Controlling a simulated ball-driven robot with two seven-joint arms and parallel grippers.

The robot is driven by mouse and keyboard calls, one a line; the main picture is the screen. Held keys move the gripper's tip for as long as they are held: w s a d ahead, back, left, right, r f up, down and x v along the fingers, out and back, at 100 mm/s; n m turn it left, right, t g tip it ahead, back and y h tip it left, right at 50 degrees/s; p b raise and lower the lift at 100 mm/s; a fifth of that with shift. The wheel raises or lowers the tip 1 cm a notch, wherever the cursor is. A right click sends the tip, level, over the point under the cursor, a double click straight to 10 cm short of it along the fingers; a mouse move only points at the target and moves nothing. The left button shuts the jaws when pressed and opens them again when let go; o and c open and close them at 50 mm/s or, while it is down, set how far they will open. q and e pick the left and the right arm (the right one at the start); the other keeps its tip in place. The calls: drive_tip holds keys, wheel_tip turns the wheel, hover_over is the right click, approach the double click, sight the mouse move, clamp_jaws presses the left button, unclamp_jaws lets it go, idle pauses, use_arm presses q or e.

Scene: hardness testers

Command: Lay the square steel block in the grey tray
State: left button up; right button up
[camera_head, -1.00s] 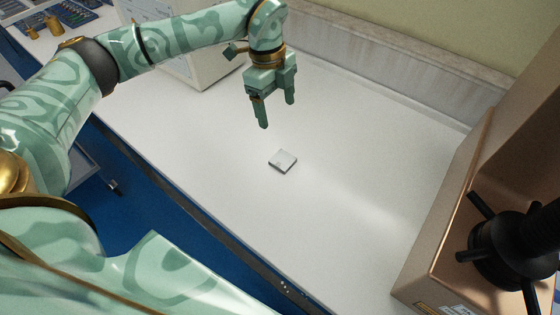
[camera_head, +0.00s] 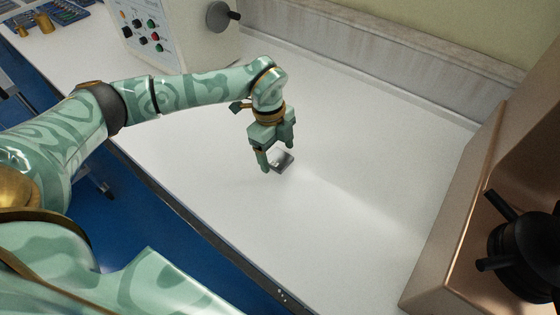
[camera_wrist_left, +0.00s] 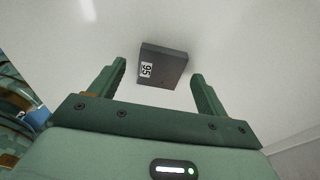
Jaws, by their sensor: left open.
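The square steel block (camera_head: 284,162) lies flat on the white bench top, just by my left fingertips in the head view. In the left wrist view the block (camera_wrist_left: 163,66) is dark grey with a white label reading 95. My left gripper (camera_head: 274,160) points down over the block, open. In the left wrist view the block shows between and slightly beyond the two fingers of the gripper (camera_wrist_left: 160,75), apart from both. Whether the fingertips reach down to bench level is hard to tell. My right gripper is not in view. I cannot make out the grey tray for certain.
A copper-coloured machine (camera_head: 450,235) with a black handwheel (camera_head: 515,245) stands at the right. A pale machine with a button panel (camera_head: 150,35) stands behind my left arm. Blue trays with small parts (camera_head: 50,12) lie at the far left. The bench's middle is clear.

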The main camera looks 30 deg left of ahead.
sight(277, 159)
use_arm(q)
drive_tip(key=shift+f, duration=0.55)
drive_tip(key=shift+d+r, duration=0.1)
drive_tip(key=shift+r, duration=0.05)
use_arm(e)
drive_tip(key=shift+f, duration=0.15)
